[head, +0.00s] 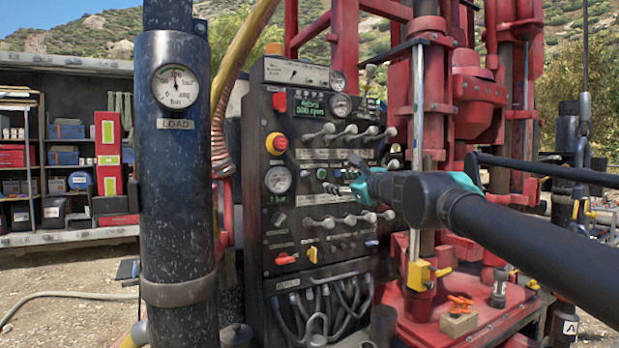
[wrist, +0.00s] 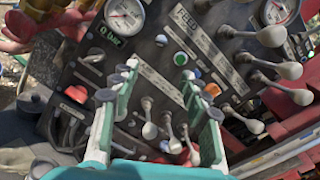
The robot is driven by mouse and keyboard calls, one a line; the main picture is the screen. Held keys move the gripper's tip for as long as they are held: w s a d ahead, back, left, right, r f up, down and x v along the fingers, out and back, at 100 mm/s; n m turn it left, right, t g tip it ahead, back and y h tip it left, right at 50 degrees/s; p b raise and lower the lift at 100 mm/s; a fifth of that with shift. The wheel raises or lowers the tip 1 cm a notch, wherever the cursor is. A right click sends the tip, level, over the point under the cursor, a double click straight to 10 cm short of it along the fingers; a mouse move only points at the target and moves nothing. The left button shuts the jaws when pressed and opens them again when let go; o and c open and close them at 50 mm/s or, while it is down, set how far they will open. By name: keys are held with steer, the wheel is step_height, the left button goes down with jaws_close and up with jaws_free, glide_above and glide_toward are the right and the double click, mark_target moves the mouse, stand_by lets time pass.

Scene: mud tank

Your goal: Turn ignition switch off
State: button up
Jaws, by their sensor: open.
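The dark control panel (head: 262,200) stands in the middle of the head view and fills much of the wrist view. I cannot tell for sure which control is the ignition switch. Small controls on it include a grey knob (head: 280,218) below the lower gauge, a red switch (head: 287,258) and a yellow switch (head: 313,254). The wrist view shows a grey knob (wrist: 93,57) and a red switch (wrist: 76,94) left of the fingers. My gripper (head: 338,181) is open and empty in front of the panel's middle. Its fingers (wrist: 158,78) point at the panel between lever rows.
White-knobbed levers (head: 350,131) stick out above and below my gripper. A red emergency button (head: 277,143) sits at the panel's upper left. A thick dark column (head: 175,220) stands left of the panel, and red drill machinery (head: 470,110) is behind and right.

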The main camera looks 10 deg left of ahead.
mark_target(308, 175)
steer(key=x, duration=1.7)
steer(key=shift+w+a+r, duration=0.15)
steer(key=shift+w, duration=0.05)
steer(key=shift+c, duration=0.3)
jaws_close()
steer(key=shift+n, duration=0.3)
steer(key=n, duration=1.1)
